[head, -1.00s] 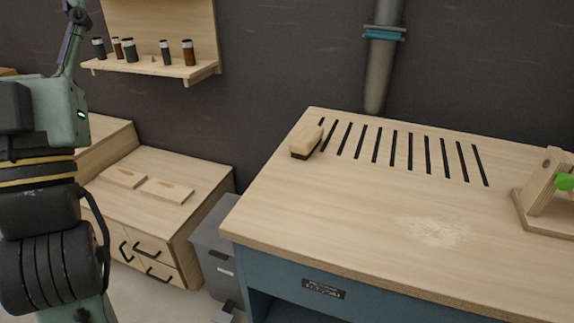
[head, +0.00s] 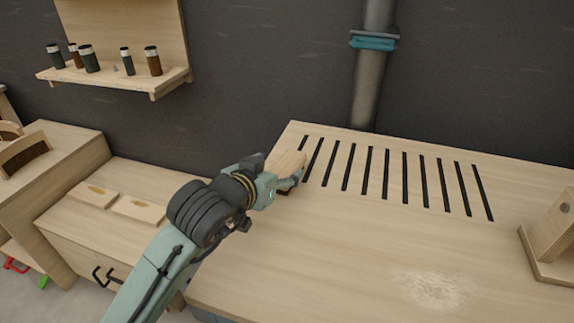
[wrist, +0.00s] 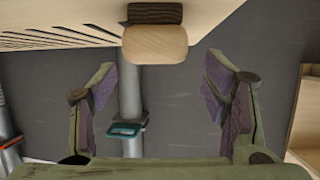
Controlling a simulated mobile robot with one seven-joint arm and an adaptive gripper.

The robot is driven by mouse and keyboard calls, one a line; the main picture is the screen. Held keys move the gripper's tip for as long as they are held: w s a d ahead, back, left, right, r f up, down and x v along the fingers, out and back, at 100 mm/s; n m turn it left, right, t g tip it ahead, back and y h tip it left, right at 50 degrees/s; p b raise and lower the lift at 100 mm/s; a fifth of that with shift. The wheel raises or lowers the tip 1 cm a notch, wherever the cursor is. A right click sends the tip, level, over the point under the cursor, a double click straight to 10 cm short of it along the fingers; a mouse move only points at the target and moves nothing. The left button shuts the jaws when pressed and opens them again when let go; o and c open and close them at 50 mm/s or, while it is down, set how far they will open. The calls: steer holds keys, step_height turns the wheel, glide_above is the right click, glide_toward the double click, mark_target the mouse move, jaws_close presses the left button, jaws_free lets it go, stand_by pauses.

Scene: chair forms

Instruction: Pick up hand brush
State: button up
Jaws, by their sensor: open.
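The hand brush (head: 288,162) has a pale wooden body and dark bristles. It lies on the workbench top near its left edge, beside the slots, and is partly hidden behind my gripper (head: 292,183) in the head view. In the wrist view the brush (wrist: 155,45) shows at the top centre, with its wooden end facing the camera and dark bristles against the bench top. My gripper (wrist: 165,95) is open, its two fingers spread wide. The brush appears beyond the fingertips, and nothing is between them. I cannot tell whether a finger touches it.
The workbench (head: 340,250) has a row of dark slots at the back and a pale dust patch (head: 435,290). A wooden fixture (head: 552,240) stands at its right. A grey pipe (head: 368,85) runs up the wall behind. A wall shelf (head: 120,80) holds several jars.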

mark_target(287, 163)
steer(key=shift+d+p+x, duration=0.2)
steer(key=shift+p+x, duration=0.95)
steer(key=shift+x, duration=1.6)
steer(key=shift+r, duration=0.15)
steer(key=shift+c, duration=0.3)
steer(key=c, duration=1.2)
steer(key=shift+c, duration=0.3)
steer(key=shift+r, duration=0.15)
